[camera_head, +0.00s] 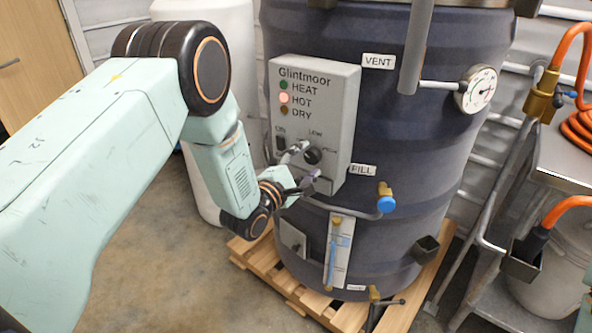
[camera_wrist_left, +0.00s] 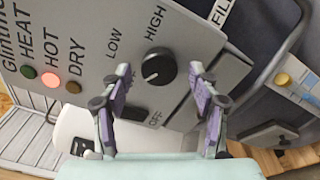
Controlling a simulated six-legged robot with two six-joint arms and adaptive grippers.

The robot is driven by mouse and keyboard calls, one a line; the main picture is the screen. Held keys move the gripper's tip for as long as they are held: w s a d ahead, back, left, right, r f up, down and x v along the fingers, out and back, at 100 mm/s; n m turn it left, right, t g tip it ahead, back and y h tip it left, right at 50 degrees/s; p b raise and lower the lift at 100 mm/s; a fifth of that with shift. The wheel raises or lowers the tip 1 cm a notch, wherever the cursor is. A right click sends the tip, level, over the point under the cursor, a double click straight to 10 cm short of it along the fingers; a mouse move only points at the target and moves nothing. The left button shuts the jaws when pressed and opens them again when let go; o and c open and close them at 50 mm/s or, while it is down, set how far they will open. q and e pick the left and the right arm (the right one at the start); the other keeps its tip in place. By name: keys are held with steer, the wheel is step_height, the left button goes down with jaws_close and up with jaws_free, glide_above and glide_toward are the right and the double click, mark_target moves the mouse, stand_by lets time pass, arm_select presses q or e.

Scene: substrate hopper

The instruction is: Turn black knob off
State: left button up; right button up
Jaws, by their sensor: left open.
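The black knob (camera_head: 312,155) is on the grey Glintmoor control panel (camera_head: 345,95) on the dark drum. In the left wrist view the knob (camera_wrist_left: 158,66) shows a pale mark at its lower left, with the LOW and HIGH labels near it. My left gripper (camera_head: 308,160) is open at the panel, and in the wrist view its two purple-padded fingers (camera_wrist_left: 160,76) stand on either side of the knob. I see no clear contact between fingers and knob. A black rocker switch (camera_wrist_left: 132,113) by the OFF label is beside the left finger. My right gripper is not in view.
The HOT light (camera_head: 284,98) glows pinkish red; the HEAT and DRY lights look dim. A pipe with a blue-tipped valve (camera_head: 386,204) sticks out below the panel. A gauge (camera_head: 478,90) is on the right of the drum. A wooden pallet (camera_head: 280,284) lies under it.

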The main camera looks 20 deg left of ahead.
arm_select(q)
steer(key=v, duration=1.1)
steer(key=shift+s, duration=0.25)
steer(key=shift+f, duration=0.1)
steer(key=s+f+m+g+y, duration=0.3)
steer(key=s+f+m+g, duration=0.5)
steer(key=s+f+m, duration=0.45)
steer(key=s+f+m+g, duration=0.4)
steer(key=s+f, duration=0.1)
steer(key=s, duration=0.6)
steer(key=s+f+m+g+y, duration=0.1)
steer(key=s+f+m+g, duration=0.2)
steer(key=s, duration=0.9)
step_height(320, 180, down, 2)
steer(key=shift+s+a+f+m+g, duration=0.1)
steer(key=shift+s+a+m+g, duration=0.2)
steer(key=shift+g, duration=0.9)
